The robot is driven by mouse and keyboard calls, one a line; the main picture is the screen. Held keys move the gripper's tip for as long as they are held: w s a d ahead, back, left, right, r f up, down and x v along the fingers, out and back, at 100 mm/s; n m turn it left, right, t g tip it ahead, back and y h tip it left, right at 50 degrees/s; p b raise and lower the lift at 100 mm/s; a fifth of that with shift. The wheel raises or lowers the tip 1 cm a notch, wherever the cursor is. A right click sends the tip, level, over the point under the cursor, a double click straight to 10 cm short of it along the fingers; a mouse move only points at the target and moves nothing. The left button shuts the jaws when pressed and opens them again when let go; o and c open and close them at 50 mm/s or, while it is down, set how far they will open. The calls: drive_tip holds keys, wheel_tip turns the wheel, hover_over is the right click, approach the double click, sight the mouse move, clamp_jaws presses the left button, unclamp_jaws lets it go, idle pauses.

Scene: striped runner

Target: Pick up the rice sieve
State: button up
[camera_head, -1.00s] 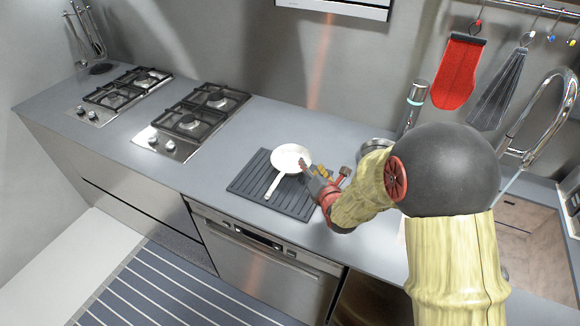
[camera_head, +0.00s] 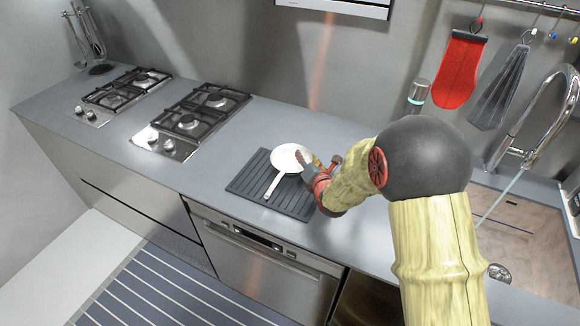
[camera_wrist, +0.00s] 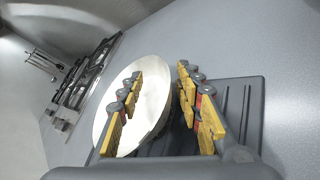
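A white, round, shallow pan-like vessel with a long handle (camera_head: 290,157) lies on the dark ribbed mat; it is the only thing here that could be the rice sieve, though no holes can be made out. Its handle points toward the counter's front. My gripper (camera_head: 308,168) is at its right side, partly covering the rim. In the wrist view my gripper (camera_wrist: 160,78) is open, with the yellow-padded fingers apart. The left finger overlaps the white vessel (camera_wrist: 106,103) and the right finger is past its right rim. Contact cannot be told.
The dark ribbed mat (camera_head: 245,185) lies on the grey counter (camera_head: 262,118). Two gas hobs (camera_head: 190,122) stand at left. A dark cylinder with a light band (camera_head: 417,95) stands behind my arm. The sink (camera_head: 525,225) is at right. Utensils hang on the wall.

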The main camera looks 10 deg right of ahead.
clamp_jaws()
idle(0.8)
